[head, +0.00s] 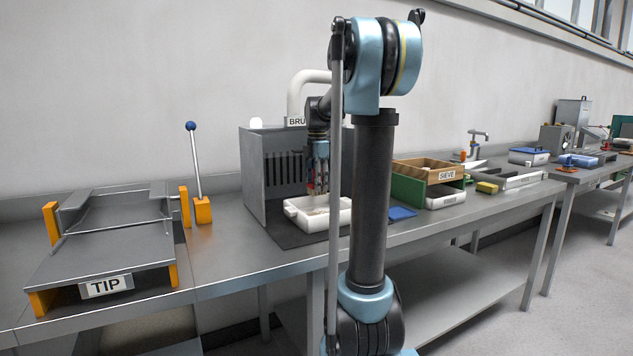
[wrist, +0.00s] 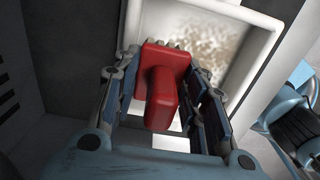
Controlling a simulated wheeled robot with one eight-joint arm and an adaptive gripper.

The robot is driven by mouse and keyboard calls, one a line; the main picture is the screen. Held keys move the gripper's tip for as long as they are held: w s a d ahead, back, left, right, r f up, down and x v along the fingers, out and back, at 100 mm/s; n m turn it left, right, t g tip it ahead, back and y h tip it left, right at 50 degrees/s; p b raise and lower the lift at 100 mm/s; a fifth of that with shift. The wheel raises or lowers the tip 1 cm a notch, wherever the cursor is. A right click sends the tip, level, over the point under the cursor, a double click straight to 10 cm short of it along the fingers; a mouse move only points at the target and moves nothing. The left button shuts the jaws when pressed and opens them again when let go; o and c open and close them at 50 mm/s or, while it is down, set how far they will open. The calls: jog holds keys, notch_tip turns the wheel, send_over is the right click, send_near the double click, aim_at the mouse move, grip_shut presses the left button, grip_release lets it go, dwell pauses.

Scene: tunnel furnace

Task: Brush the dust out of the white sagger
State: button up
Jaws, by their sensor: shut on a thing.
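The white sagger (head: 291,212) sits on a dark mat inside the grey brushing booth. In the wrist view the sagger (wrist: 262,22) lies beyond my gripper, with brown dust (wrist: 205,40) spread on its floor. My gripper (head: 319,188) points down over the sagger in the head view. In the wrist view my gripper (wrist: 160,90) is shut on a red brush (wrist: 163,85), with a finger on each side of its handle. The bristles are mostly hidden behind the red body, so I cannot tell whether they touch the dust.
The grey booth (head: 254,172) stands behind and left of the sagger, with a slotted back. A tip stand (head: 105,262) and a blue-knobbed lever (head: 195,165) are at the left. A green and wooden sieve box (head: 408,187) and a blue pad (head: 402,213) are at the right.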

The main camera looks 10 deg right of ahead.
aim_at(317, 194)
jog(key=shift+f, duration=2.25)
jog(key=shift+f, duration=0.1)
